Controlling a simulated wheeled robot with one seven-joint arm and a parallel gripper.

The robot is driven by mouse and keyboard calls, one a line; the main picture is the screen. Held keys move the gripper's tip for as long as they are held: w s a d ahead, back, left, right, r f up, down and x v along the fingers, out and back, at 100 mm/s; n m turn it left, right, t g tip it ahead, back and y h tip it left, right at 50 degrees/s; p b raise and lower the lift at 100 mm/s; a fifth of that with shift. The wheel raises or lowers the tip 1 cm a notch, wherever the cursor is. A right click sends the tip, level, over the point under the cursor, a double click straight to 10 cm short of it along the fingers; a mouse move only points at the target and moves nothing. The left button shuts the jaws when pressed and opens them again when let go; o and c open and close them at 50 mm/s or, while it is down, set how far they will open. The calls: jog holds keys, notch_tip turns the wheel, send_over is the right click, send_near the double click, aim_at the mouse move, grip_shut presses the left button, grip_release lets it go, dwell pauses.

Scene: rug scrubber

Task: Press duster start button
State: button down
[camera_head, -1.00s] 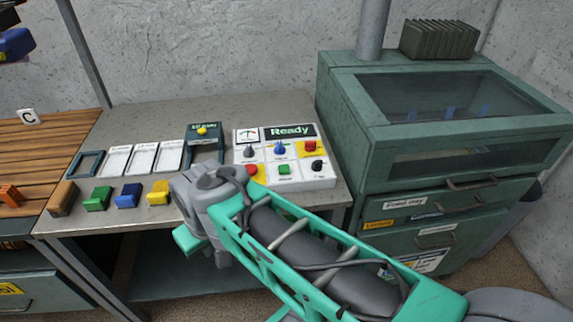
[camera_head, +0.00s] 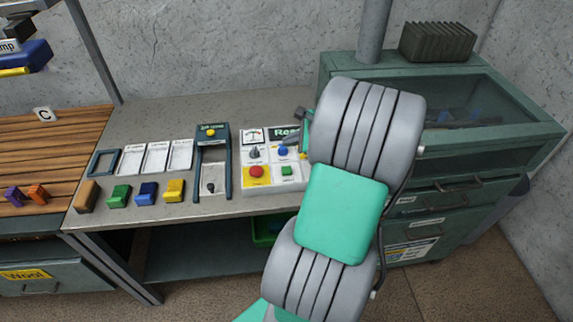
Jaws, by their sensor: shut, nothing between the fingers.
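A white control panel (camera_head: 246,150) lies on the grey bench. It has a red button (camera_head: 256,172) on a yellow plate, a green button (camera_head: 286,170), a blue knob (camera_head: 283,151) and a dark knob (camera_head: 254,153). Its labels are too small to read, so I cannot tell which control starts the duster. A display (camera_head: 281,133) reading "Re..." is partly covered. My arm hides the panel's right side. My gripper (camera_head: 291,139) shows only in part beside my arm, shut and empty, over the panel's upper right; I cannot tell whether it touches anything.
Left of the panel stands a dark-framed unit (camera_head: 228,162) with a yellow button (camera_head: 211,132). Several coloured blocks (camera_head: 147,192) line the bench's front edge. A green cabinet (camera_head: 500,150) with a glass window stands at the right. The bench's back strip is clear.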

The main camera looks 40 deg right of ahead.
jog(key=shift+f, duration=0.1)
jog(key=b, duration=0.8)
send_over(289, 171)
notch_tip(289, 171, down, 6)
jog(key=shift+f, duration=1.35)
jog(key=shift+f, duration=0.1)
dwell(0.5)
jog(key=shift+f, duration=0.3)
jog(key=shift+f, duration=0.55)
dwell(0.6)
jog(key=shift+r, duration=0.1)
jog(key=shift+r+p, duration=0.85)
jog(key=shift+p, duration=0.2)
